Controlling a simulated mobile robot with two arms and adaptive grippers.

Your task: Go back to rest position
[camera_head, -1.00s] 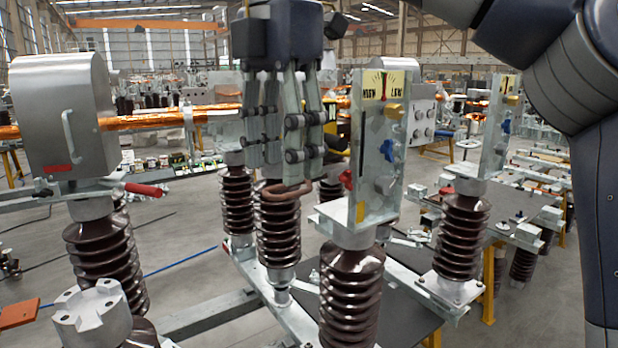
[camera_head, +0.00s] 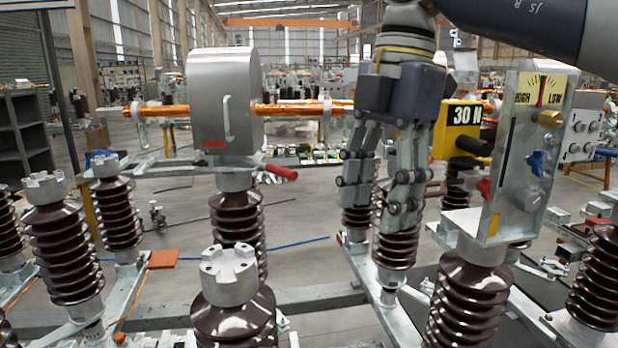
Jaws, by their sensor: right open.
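My right gripper (camera_head: 376,212) hangs down from the arm at the upper right of the head view. Its jointed fingers point down and are open, with nothing seen between them. They show in front of a brown ribbed insulator (camera_head: 395,246), left of the panel (camera_head: 530,150) with the HIGH/LOW dial. The gap in depth between fingers and insulator is hard to judge. A yellow box marked 30 N (camera_head: 461,118) shows just right of the gripper, partly hidden. My left gripper is not in view.
A silver box with a handle (camera_head: 222,100) stands on an insulator left of the gripper, with a red-handled lever (camera_head: 281,172) beside it. A castellated metal cap (camera_head: 228,272) tops the front insulator. More insulators stand at left and right. Open floor (camera_head: 310,245) shows between them.

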